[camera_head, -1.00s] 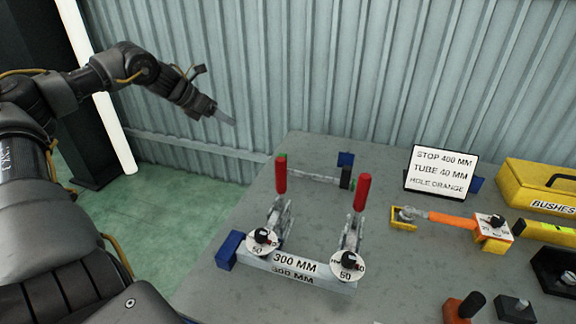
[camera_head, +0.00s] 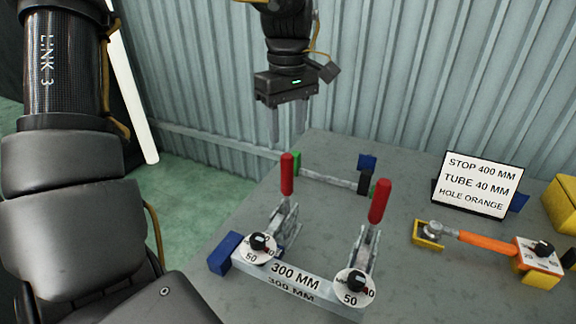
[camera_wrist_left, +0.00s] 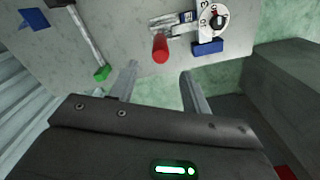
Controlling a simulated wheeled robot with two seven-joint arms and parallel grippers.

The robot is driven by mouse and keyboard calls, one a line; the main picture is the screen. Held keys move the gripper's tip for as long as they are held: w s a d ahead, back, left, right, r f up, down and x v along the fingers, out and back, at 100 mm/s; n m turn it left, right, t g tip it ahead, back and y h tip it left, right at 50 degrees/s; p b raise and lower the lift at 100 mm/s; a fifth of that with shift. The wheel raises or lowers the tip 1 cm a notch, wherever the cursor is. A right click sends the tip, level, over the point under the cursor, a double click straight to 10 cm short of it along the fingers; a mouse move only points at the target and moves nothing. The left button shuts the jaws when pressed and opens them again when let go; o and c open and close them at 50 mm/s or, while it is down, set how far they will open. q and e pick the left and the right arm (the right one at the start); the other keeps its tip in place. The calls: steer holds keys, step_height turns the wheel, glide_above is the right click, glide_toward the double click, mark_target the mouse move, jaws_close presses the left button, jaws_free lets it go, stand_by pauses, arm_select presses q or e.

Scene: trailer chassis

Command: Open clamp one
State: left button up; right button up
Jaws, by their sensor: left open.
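Two toggle clamps with red handles stand on the fixture. The left clamp's handle (camera_head: 287,175) and the right clamp's handle (camera_head: 379,202) are both upright. No label marks which is clamp one. My left gripper (camera_head: 287,136) points down, open and empty, above and behind the left handle in the head view. In the left wrist view, a red handle (camera_wrist_left: 160,48) lies just beyond the open fingertips (camera_wrist_left: 159,72), not touching them. My right gripper is not in view.
The fixture's front bar (camera_head: 296,275) reads 300 MM and carries two dials. A rear rod (camera_head: 330,178) runs between a green block and a dark block. A sign (camera_head: 478,185) and an orange-handled tool (camera_head: 487,241) lie right. The corrugated wall (camera_head: 400,80) stands behind the table.

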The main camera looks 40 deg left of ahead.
mark_target(287, 156)
arm_select(q)
step_height(287, 156, down, 8)
steer(key=shift+f+b, duration=0.25)
steer(key=shift+b, duration=0.6)
steer(key=shift+f, duration=0.5)
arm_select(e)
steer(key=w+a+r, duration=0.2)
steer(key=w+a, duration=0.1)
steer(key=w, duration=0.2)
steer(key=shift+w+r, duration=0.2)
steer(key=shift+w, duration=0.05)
arm_select(q)
jaws_close()
